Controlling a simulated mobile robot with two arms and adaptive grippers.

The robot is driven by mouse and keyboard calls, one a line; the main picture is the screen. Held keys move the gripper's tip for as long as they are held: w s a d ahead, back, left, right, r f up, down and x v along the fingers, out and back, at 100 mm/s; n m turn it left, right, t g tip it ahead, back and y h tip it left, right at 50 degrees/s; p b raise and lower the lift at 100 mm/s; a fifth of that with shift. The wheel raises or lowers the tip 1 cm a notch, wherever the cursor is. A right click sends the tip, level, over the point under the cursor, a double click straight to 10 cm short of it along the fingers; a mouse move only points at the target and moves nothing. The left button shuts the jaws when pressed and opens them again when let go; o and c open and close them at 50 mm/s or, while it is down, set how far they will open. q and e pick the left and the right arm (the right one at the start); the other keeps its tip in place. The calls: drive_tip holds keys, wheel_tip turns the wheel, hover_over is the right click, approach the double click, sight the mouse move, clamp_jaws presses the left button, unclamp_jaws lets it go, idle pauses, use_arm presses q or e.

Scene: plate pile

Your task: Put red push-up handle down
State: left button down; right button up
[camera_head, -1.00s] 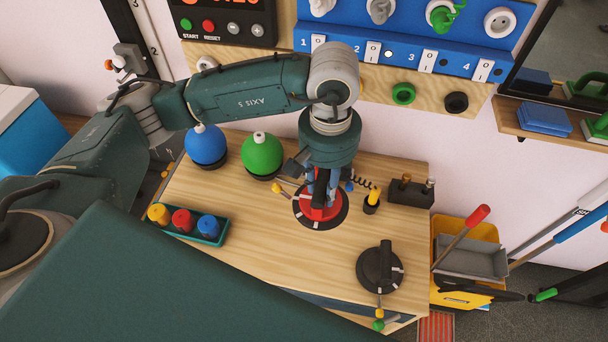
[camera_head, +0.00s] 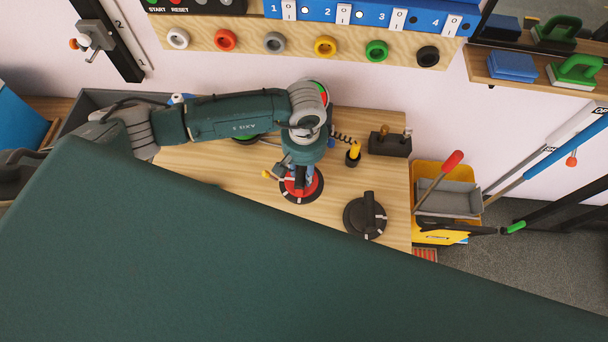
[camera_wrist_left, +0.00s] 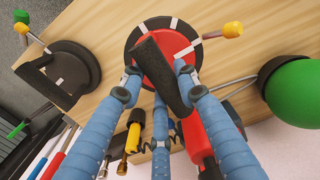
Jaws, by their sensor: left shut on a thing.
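The red push-up handle (camera_head: 313,187) has a red disc on a round black base with white marks. It sits on the wooden tabletop (camera_head: 400,180). In the left wrist view its red disc (camera_wrist_left: 183,44) shows with a black grip bar (camera_wrist_left: 160,72) across it. My left gripper (camera_head: 297,180) comes down on it from above. Its blue fingers (camera_wrist_left: 158,85) are closed around the black grip. The base appears to rest flat on the table. My right gripper is not in view.
A similar black handle (camera_head: 366,217) stands to the right. A yellow-topped peg (camera_head: 354,152) and a dark block (camera_head: 390,142) are behind. A yellow bin (camera_head: 428,178) stands beyond the table's right edge.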

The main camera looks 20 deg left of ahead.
use_arm(q)
drive_tip(key=shift+w+f+p, duration=0.1)
drive_tip(key=shift+f+p, duration=0.2)
drive_tip(key=shift+f, duration=2.1)
drive_tip(key=shift+f, duration=0.1)
drive_tip(key=shift+f, duration=0.1)
drive_tip(key=c, duration=1.3)
unclamp_jaws()
